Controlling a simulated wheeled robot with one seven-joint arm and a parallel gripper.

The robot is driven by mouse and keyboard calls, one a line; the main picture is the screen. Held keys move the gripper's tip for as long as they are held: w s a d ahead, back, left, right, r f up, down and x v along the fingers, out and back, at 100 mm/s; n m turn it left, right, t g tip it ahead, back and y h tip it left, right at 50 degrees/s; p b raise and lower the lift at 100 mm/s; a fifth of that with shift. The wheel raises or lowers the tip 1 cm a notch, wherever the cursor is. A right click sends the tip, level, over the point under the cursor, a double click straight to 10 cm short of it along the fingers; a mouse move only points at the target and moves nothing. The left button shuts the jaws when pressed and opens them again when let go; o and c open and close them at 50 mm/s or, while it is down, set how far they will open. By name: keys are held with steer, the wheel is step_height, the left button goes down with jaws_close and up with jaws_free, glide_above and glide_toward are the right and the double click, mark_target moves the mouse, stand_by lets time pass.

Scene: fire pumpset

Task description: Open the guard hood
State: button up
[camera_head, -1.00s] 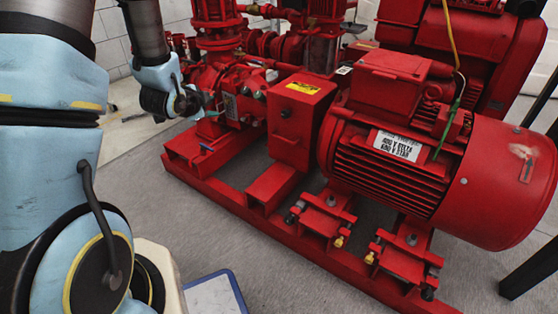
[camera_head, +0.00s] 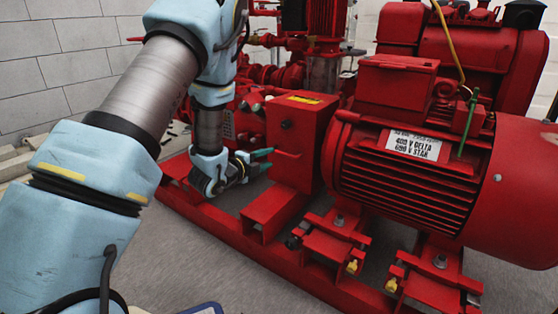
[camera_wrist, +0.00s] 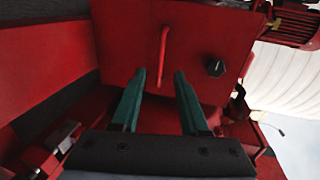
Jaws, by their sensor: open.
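The guard hood (camera_head: 313,150) is a red box with a yellow label on top, between the pump and the motor; its red front also fills the middle of the wrist view (camera_wrist: 205,45). Its front has a red bar handle (camera_wrist: 163,50) and a black knob (camera_wrist: 215,67). The handle (camera_head: 290,154) also shows in the head view. The hood looks closed. My gripper (camera_head: 270,161) is open, at the left of the hood's front. In the wrist view its green fingers (camera_wrist: 159,76) point at the handle, whose lower end appears between the fingertips. I cannot tell whether they touch it.
The big red motor (camera_head: 410,165) stands right of the hood. A red base frame (camera_head: 235,225) runs below, with brackets and bolts. Pump pipes (camera_head: 270,75) rise behind. Grey floor (camera_head: 195,255) is open in front of the frame.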

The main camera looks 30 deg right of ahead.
mark_target(281, 154)
steer(key=b+x, duration=0.2)
steer(key=x, duration=0.5)
steer(key=shift+a, duration=0.1)
jaws_close()
stand_by(1.2)
